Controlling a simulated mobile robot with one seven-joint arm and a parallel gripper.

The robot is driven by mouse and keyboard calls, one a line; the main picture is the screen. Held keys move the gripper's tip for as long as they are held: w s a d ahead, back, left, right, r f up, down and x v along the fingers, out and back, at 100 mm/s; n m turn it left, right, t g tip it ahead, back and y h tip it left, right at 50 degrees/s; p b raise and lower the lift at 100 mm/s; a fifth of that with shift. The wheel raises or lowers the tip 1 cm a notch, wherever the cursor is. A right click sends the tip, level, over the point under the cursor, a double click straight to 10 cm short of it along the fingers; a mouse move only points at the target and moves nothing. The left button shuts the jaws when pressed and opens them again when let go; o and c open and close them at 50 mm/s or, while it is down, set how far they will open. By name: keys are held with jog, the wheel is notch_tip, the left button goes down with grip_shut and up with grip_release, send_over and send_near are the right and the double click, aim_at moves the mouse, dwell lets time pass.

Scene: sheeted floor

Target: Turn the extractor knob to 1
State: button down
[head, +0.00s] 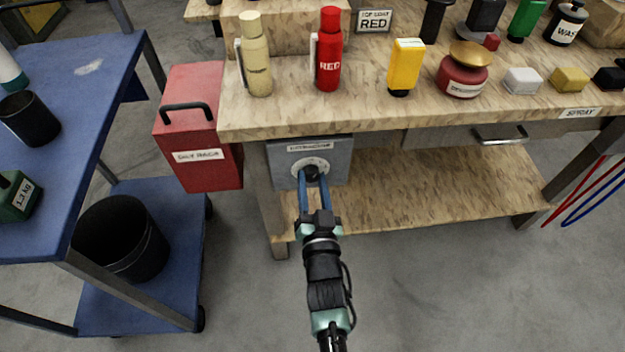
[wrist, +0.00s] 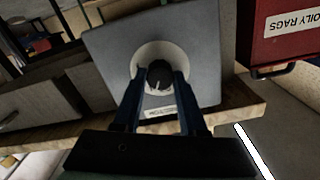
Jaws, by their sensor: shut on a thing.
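The extractor knob (head: 312,172) is a small black round knob on a pale dial, set on a grey box (head: 340,155) under the front of the workbench. In the wrist view the knob (wrist: 158,77) has a white pointer line, and the pale dial (wrist: 143,56) surrounds it; the dial's numbers are not readable. My gripper (head: 313,182) reaches the box from the front, with its two blue fingers on either side of the knob. It is shut on the knob, and the fingers (wrist: 160,88) hide part of the dial.
A red oily rags bin (head: 205,130) stands just left of the box. A blue cart (head: 85,190) with a black bucket (head: 122,240) is further left. Bottles and spray items stand on the workbench top (head: 290,112). A lower shelf (head: 430,195) lies right of my gripper.

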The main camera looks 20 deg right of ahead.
jog(key=shift+m, duration=0.6)
jog(key=shift+c, duration=2.3)
grip_release()
jog(key=p+v, duration=0.2)
jog(key=v, duration=1.1)
jog(key=shift+w+r, duration=0.1)
jog(key=shift+r, duration=0.05)
